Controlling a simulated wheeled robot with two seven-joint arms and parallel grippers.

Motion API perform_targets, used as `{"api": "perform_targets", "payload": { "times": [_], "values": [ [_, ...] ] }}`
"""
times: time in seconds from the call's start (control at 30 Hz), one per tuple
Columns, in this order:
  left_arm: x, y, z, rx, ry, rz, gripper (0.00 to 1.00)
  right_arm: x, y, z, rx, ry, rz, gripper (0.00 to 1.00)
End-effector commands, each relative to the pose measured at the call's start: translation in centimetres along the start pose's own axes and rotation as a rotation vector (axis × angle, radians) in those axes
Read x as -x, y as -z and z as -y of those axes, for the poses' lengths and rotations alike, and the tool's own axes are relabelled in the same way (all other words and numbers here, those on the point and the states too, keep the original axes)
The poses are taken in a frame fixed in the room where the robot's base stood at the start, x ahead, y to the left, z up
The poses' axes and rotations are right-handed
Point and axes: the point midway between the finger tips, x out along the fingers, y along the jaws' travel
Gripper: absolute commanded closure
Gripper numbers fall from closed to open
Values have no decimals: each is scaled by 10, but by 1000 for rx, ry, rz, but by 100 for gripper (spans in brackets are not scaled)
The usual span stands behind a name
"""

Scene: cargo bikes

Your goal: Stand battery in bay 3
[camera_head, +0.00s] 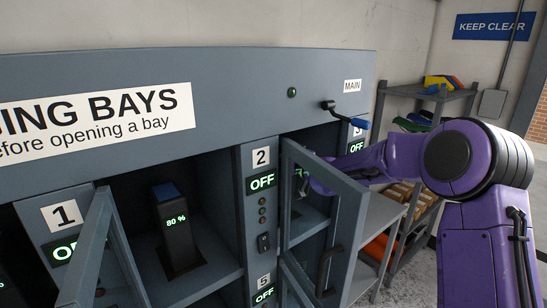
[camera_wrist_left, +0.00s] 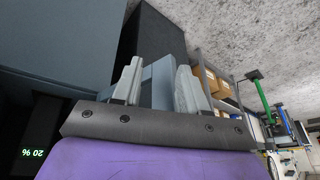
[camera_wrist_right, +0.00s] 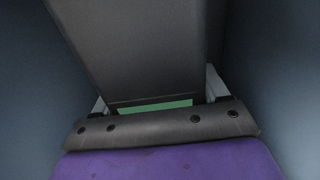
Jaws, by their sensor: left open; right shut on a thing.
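My right gripper (camera_wrist_right: 155,100) is shut on a dark battery (camera_wrist_right: 140,45), which fills the upper middle of the right wrist view with a green patch between the fingers. In the head view my right arm reaches into bay 3, behind the open framed door (camera_head: 327,210). A bit of green display (camera_head: 301,171) shows there; the fingers and the battery's base are hidden, so I cannot tell whether it touches the floor. The bay 3 label (camera_head: 357,131) is partly covered. My left gripper (camera_wrist_left: 157,88) is open and empty in the left wrist view, outside the head view.
A battery reading 80 % (camera_head: 178,230) stands in the middle bay, whose door (camera_head: 95,255) is open. A shelf (camera_head: 420,92) with boxes stands at the right. A 20 % display (camera_wrist_left: 33,152) shows in the left wrist view.

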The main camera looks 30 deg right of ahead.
Motion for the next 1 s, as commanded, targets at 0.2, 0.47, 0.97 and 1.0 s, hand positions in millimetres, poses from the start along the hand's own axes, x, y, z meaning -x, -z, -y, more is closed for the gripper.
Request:
{"api": "perform_targets", "payload": {
  "times": [0.2, 0.47, 0.97, 1.0],
  "values": [
    [8, 3, 1, 0, 0, 1, 57, -8, -22, 2, -1, 4, -3, 100],
    [14, 6, 1, 0, 0, 0, 57, -8, -51, 0, -1, 1, -5, 100],
    [11, 4, 1, 0, 0, 0, 57, -8, -59, 1, 0, 2, 4, 1],
    [11, 4, 1, 0, 0, 0, 57, -8, -59, 0, 0, 2, 4, 1]
  ]
}}
